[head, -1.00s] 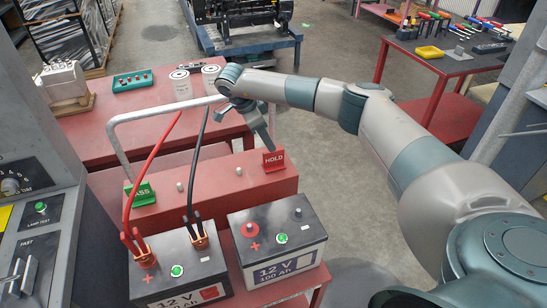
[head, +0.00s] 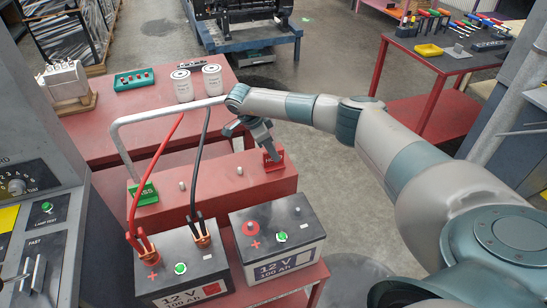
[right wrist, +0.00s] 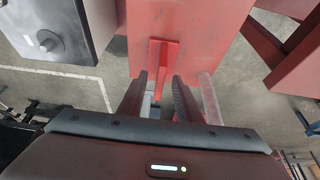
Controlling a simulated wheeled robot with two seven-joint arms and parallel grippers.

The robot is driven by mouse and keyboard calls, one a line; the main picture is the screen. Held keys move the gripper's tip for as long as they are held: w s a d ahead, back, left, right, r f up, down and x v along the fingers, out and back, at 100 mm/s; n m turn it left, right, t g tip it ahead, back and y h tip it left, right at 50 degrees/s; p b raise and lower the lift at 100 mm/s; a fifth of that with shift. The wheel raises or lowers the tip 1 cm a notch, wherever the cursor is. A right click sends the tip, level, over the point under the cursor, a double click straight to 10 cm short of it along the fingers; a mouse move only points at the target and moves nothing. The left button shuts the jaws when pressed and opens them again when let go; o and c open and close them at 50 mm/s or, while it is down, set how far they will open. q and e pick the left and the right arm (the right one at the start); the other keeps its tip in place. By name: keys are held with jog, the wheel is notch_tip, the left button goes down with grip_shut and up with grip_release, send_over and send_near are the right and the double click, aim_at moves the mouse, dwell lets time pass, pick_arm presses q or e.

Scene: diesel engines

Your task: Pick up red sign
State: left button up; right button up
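The red HOLD sign (head: 273,163) stands upright at the right end of the red box-shaped stand (head: 222,191). My right gripper (head: 269,147) points down at the sign and covers part of its upper face and lettering. In the right wrist view the sign (right wrist: 161,66) shows nearly edge-on, lined up with the gap between the two fingertips (right wrist: 158,85). The fingers are apart, and I cannot tell whether either touches the sign. My left gripper is not in view.
A green PASS sign (head: 145,194) stands at the stand's left end. Two 12 V batteries (head: 184,262) (head: 278,239) sit in front, the left one with red and black cables. A grey tubular handle (head: 160,114) rises behind the stand. White canisters (head: 182,86) stand on the red table behind.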

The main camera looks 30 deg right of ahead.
jog(key=shift+x, duration=0.9)
grip_shut()
jog(key=shift+r, duration=0.15)
jog(key=shift+r+b, duration=0.3)
jog(key=shift+r, duration=0.2)
notch_tip(320, 180, up, 2)
jog(key=shift+r+b, duration=0.2)
jog(key=shift+b, duration=0.55)
jog(key=s+a+r+b, duration=0.1)
jog(key=s+r+b, duration=0.2)
jog(key=s+r, duration=0.4)
jog(key=s, duration=0.4)
jog(key=shift+s+a+r+b, duration=0.2)
jog(key=shift+s+a+b, duration=0.1)
jog(key=shift+a+b, duration=0.1)
